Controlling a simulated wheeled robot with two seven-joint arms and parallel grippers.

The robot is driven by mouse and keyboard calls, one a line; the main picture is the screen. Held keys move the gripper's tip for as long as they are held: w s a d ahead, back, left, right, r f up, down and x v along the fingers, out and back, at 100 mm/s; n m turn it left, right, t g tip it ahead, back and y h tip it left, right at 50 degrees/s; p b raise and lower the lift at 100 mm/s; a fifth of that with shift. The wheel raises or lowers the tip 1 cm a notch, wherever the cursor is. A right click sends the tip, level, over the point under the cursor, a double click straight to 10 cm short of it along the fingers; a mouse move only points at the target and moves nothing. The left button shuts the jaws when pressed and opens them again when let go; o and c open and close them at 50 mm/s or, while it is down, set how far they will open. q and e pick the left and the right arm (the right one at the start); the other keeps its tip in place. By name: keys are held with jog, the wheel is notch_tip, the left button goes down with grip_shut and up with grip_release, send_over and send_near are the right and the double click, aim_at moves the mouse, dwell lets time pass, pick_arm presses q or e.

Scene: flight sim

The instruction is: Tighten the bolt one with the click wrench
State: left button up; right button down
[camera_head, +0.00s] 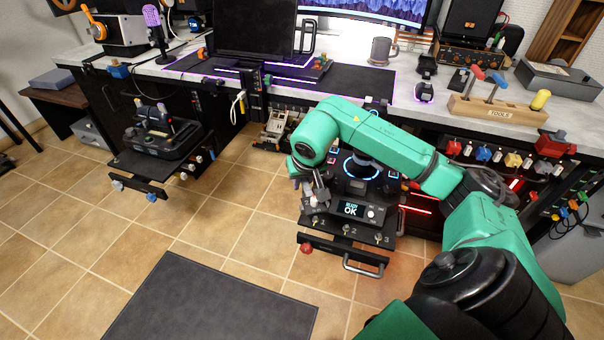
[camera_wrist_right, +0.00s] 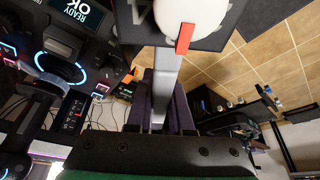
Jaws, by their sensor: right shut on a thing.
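My right gripper (camera_head: 308,188) is at the left side of the black panel (camera_head: 345,225) marked 1, 2 and 3. Bolt one (camera_head: 315,224) is at the panel's left end, just below the gripper. In the right wrist view my right gripper (camera_wrist_right: 160,115) is shut on the grey shaft of the click wrench (camera_wrist_right: 166,75). A white rounded part with an orange-red mark shows at the shaft's far end. I cannot tell whether the wrench touches the bolt. The panel's screen (camera_head: 350,208) reads "READY OK". My left gripper is out of view.
A wooden tool holder (camera_head: 497,108) marked "TOOLS" stands on the bench (camera_head: 420,95) at right, with red, blue and yellow handles in it. A red knob (camera_head: 306,249) and a metal handle (camera_head: 363,266) sit below the panel. A dark mat (camera_head: 210,305) lies on the open tiled floor.

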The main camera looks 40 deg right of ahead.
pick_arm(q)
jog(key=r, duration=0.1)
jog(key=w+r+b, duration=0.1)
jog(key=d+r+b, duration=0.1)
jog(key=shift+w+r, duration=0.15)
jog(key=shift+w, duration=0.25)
pick_arm(e)
jog(key=shift+m+h, duration=0.3)
jog(key=shift+m, duration=0.4)
jog(key=d, duration=0.1)
jog(key=d+f, duration=0.1)
jog(key=d, duration=0.1)
jog(key=d+f, duration=0.1)
jog(key=d, duration=0.1)
jog(key=shift+f, duration=0.1)
pick_arm(q)
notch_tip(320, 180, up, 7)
jog(key=b, duration=0.3)
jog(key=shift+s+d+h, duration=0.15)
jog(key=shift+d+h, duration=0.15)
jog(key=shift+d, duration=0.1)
pick_arm(e)
notch_tip(320, 180, down, 4)
jog(key=shift+f, duration=0.2)
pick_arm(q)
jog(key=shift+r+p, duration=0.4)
pick_arm(e)
jog(key=shift+r, duration=0.1)
